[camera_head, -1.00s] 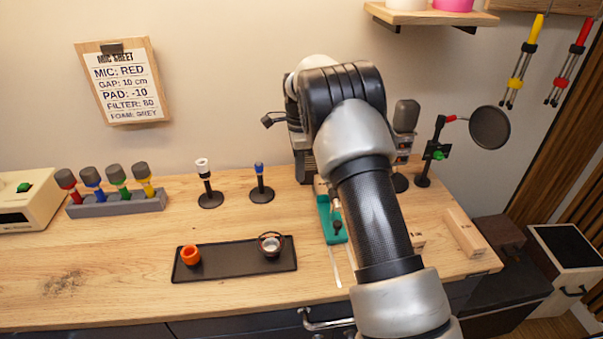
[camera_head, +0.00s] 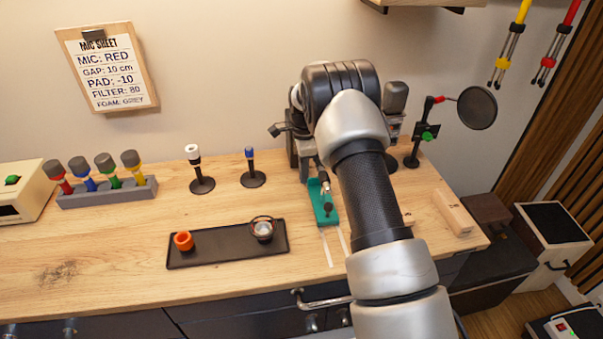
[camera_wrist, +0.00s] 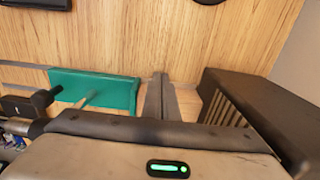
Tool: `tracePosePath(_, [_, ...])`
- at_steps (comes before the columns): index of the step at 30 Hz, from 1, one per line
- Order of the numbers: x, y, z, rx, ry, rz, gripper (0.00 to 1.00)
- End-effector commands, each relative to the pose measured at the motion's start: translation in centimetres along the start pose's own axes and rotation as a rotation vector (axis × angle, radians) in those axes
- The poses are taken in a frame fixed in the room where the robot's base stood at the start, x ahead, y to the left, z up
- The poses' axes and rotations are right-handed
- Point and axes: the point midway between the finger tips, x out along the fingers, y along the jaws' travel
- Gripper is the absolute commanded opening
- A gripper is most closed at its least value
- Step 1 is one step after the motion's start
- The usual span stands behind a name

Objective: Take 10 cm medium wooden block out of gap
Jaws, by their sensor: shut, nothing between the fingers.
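My gripper (camera_wrist: 160,97) shows in the wrist view with its two grey fingers together and nothing between them. A long pale wooden block (camera_head: 453,214) lies at the right of the bench, with a dark mark too small to read. Part of another wooden piece (camera_head: 408,219) shows just right of my arm. I cannot tell which is the 10 cm medium block. The gap itself is not clearly visible.
A teal tray (camera_head: 324,208) lies left of my arm and shows left of my fingers in the wrist view (camera_wrist: 95,89). A grey microphone (camera_head: 396,97) and a round pop filter (camera_head: 477,107) stand behind. A black tray (camera_head: 215,250) holds two small cups.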

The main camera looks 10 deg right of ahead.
Motion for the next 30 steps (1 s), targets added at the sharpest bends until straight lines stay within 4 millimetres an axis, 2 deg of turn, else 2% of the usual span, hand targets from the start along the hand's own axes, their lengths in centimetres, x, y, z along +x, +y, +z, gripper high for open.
tracePosePath(5, [0.1, 0.0, -0.8, 0.003, 0.001, 0.0, 0.0])
tracePosePath(12, [0.2, 0.0, -6.7, 0.006, 0.002, 0.0, 0.0])
tracePosePath(15, [0.1, 0.0, -8.8, 0.003, 0.002, -0.001, 0.0])
tracePosePath(18, [0.1, 0.0, -10.0, 0.001, 0.001, 0.0, 0.0])
tracePosePath(30, [0.0, 0.0, -10.4, 0.0, 0.0, 0.0, 0.0])
